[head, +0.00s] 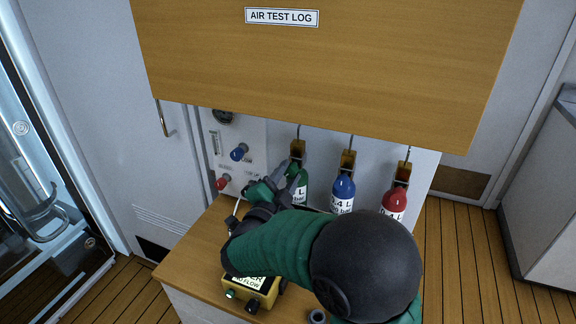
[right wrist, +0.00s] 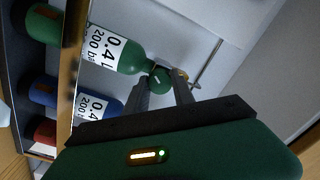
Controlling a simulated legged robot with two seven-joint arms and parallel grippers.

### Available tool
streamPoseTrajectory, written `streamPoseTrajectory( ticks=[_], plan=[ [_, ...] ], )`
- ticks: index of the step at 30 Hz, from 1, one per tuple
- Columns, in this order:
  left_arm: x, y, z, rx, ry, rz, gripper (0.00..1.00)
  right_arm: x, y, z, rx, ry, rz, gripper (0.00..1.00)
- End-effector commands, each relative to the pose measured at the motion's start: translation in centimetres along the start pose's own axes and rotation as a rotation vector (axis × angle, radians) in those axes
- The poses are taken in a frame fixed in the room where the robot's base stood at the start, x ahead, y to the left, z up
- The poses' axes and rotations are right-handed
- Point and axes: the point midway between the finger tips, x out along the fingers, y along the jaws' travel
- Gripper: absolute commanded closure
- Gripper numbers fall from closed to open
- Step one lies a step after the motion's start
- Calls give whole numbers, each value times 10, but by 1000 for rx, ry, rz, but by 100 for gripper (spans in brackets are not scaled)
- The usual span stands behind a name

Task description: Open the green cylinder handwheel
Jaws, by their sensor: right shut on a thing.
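The green cylinder (head: 302,190) stands at the left of a row of three at the panel, partly hidden by my right gripper (head: 284,172). In the right wrist view the cylinder (right wrist: 118,50) lies sideways in the picture with its white "0.4 L 200 bar" label showing. Its round green handwheel (right wrist: 160,79) is at the neck end. My right gripper, also in the right wrist view (right wrist: 162,88), is shut on the handwheel, with one finger on each side of it. My left gripper is not in view.
A blue cylinder (head: 343,192) and a red cylinder (head: 394,200) stand to the right. The panel has a blue knob (head: 239,152) and a red knob (head: 223,182). A yellow box (head: 248,287) sits on the wooden bench top (head: 195,256). A wooden board (head: 330,65) overhangs above.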

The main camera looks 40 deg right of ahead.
Motion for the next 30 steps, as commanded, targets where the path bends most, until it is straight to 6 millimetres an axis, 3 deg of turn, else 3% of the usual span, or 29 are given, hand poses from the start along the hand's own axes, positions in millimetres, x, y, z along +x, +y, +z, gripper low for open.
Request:
streamPoseTrajectory(
  ticks=[1,18,30],
  plan=[
    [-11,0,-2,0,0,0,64,-2,0,2,-53,-17,7,100],
    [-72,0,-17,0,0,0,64,-2,3,2,-572,-41,13,100],
    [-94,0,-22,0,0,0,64,-2,6,3,-777,-48,15,100]
  ],
)
